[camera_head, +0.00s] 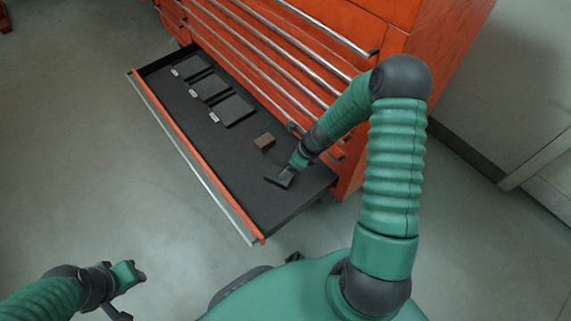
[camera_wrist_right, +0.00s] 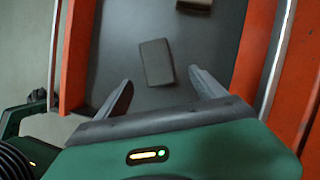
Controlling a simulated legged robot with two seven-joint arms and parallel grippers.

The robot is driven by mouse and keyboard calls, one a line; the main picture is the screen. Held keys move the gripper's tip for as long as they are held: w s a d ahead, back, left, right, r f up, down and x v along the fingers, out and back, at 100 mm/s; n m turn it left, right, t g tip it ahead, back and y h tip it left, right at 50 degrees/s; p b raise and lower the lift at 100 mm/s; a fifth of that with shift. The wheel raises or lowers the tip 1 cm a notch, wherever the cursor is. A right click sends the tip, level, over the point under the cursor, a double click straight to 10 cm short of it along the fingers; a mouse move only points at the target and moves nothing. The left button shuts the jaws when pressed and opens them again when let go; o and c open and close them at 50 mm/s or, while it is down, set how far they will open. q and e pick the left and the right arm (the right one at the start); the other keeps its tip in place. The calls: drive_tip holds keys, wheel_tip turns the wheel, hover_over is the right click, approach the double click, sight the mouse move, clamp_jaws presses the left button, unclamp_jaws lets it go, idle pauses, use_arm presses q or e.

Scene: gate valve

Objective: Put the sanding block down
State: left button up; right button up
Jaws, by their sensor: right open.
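A dark grey block (camera_wrist_right: 156,62) lies flat on the black drawer floor in the right wrist view. It also shows in the head view (camera_head: 277,180), partly covered by my right gripper. My right gripper (camera_head: 286,174) is open above the drawer near its front right end; its fingers (camera_wrist_right: 161,78) are spread, with the dark block between and just beyond the tips. A brown block (camera_head: 264,141) lies farther into the drawer and shows at the top edge of the wrist view (camera_wrist_right: 195,4). My left gripper (camera_head: 132,294) is open and empty over the floor, away from the drawer.
The drawer (camera_head: 238,172) is pulled out of an orange tool cabinet (camera_head: 350,25). Several dark slots with white labels (camera_head: 214,117) fill its far left part. Bare drawer floor lies around both blocks. The drawer's orange front wall (camera_head: 190,150) has a metal handle bar.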

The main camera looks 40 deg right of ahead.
use_arm(q)
drive_tip(key=shift+w+d+r, duration=0.1)
drive_tip(key=shift+d+r, duration=0.1)
drive_tip(key=shift+r, duration=0.2)
use_arm(e)
drive_tip(key=s+a+r+n+h, duration=0.1)
drive_tip(key=s+a+r+n, duration=0.5)
drive_tip(key=n, duration=0.9)
drive_tip(key=s+a+r+n+g+h, duration=0.1)
drive_tip(key=s+a+r+n, duration=0.5)
drive_tip(key=r+n, duration=0.4)
drive_tip(key=shift+s+a+r+n, duration=0.2)
drive_tip(key=shift+a+n, duration=0.5)
drive_tip(key=shift+n, duration=2.1)
